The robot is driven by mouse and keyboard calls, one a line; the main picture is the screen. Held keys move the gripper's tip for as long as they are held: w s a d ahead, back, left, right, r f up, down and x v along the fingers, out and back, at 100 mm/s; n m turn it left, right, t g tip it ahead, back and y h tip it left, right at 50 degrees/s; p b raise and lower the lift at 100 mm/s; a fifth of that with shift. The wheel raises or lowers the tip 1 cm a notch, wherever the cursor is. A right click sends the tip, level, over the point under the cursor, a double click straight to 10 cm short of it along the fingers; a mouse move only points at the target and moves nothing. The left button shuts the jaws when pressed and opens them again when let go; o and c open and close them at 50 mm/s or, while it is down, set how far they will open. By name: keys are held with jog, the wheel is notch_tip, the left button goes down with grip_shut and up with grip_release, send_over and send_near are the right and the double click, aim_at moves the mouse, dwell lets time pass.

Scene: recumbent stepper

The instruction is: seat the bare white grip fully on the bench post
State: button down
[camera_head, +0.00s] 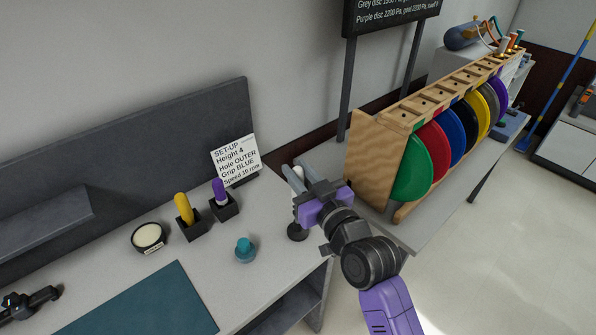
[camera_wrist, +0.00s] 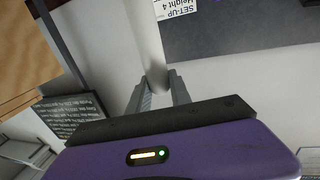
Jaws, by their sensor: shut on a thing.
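My gripper (camera_head: 298,180) is at the right end of the bench, shut on the white grip (camera_head: 299,171). Only a small pale part of the grip shows there between the fingers. In the wrist view the white grip (camera_wrist: 150,40) is a long plain cylinder held between the two grey fingertips (camera_wrist: 158,92). The bench post (camera_head: 297,232) shows as a dark round base just below my gripper, near the bench's right edge. Its upper part is hidden, so I cannot tell whether grip and post touch.
A yellow grip (camera_head: 184,208) and a purple grip (camera_head: 219,191) stand in black holders to the left. A teal knob (camera_head: 245,250) and a round pale-topped pot (camera_head: 149,237) are nearby. A set-up card (camera_head: 236,160) stands behind. A wooden rack of coloured discs (camera_head: 372,160) is close on the right.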

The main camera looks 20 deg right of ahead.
jog(key=shift+f+b, duration=3.3)
dwell(2.6)
dwell(0.8)
jog(key=c, duration=1.1)
grip_release()
jog(key=shift+s, duration=0.1)
jog(key=shift+s+d, duration=0.2)
jog(key=shift+s, duration=1.25)
jog(key=shift+s+d, duration=0.15)
jog(key=shift+s, duration=1.3)
